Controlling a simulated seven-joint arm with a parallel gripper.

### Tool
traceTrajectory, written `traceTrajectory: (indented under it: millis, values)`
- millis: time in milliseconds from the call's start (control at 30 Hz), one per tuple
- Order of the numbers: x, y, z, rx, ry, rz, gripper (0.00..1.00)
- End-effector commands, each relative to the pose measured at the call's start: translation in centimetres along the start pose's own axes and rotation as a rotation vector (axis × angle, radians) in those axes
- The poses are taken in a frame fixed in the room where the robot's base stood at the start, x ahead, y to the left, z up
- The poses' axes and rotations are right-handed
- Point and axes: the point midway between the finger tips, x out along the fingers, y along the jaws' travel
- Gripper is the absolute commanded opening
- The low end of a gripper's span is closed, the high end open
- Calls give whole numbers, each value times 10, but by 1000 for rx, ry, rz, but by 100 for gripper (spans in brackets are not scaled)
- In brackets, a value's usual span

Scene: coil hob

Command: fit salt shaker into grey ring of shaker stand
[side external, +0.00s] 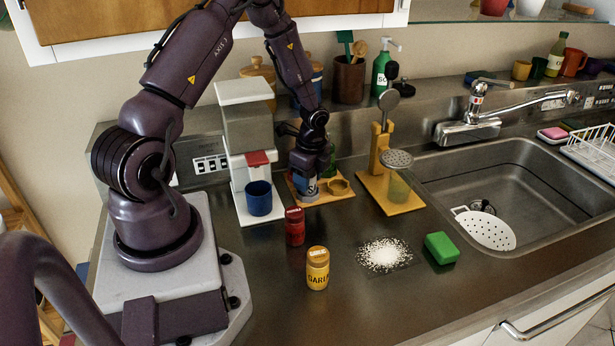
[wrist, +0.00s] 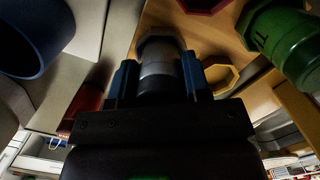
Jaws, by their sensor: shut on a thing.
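The shaker stand (side external: 325,196) is a light wooden board with rings, beside the white coffee machine; it also shows in the wrist view (wrist: 190,28). My gripper (side external: 306,170) is low over the stand's left part. In the wrist view its blue fingers (wrist: 160,82) are shut on the grey salt shaker (wrist: 157,68). The shaker's far end meets the grey ring (wrist: 158,36); I cannot tell how deep it sits. A yellow ring (wrist: 221,76) and a dark red ring (wrist: 205,4) look empty. A green shaker (wrist: 290,42) stands at the right. My gripper hides most of the salt shaker in the side view.
A blue cup (side external: 258,198) stands at the coffee machine (side external: 246,130), left of the stand. A yellow holder (side external: 382,150) is at the right.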

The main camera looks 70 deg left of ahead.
Motion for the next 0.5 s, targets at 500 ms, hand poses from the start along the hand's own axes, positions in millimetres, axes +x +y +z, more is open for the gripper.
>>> traceTrajectory:
  millis: [500]
  values:
    - [-5,0,0,-1,0,-1,69]
